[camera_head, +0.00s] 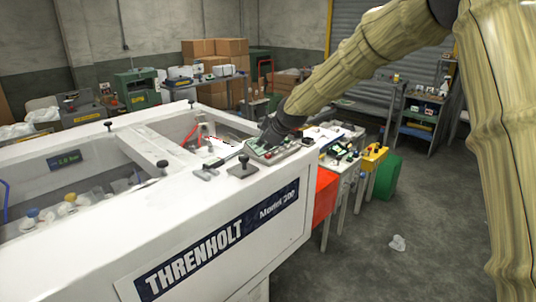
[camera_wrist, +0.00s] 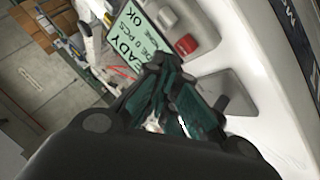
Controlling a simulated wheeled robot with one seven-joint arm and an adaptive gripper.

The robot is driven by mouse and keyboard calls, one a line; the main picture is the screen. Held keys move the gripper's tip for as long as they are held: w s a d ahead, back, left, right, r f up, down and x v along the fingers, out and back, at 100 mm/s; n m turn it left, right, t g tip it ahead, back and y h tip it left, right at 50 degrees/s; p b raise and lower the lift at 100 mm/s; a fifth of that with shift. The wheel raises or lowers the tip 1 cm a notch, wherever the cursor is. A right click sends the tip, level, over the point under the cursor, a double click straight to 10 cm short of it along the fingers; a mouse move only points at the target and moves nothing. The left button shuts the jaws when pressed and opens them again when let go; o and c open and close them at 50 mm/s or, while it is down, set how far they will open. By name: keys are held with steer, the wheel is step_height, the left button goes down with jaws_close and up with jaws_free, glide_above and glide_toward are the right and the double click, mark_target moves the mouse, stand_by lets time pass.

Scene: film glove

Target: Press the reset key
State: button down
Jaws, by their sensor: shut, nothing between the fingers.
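The control panel (camera_head: 270,155) sits on the corner of the white machine marked THRENHOLT. Its pale green screen (camera_wrist: 140,42) in the wrist view reads READY and OK. A red key (camera_wrist: 187,44) and a light grey key (camera_wrist: 167,17) stand beside the screen. I cannot read which one is labelled reset. My gripper (camera_wrist: 160,64) is shut and empty, its tips close to the screen and below the red key in the picture. Whether it touches the panel cannot be told. In the head view my gripper (camera_head: 268,138) hangs over the panel and hides part of it.
The floor at lower right is mostly clear.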

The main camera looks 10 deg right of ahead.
step_height(320, 180, up, 5)
steer(key=p, duration=0.3)
stand_by(0.6)
stand_by(0.5)
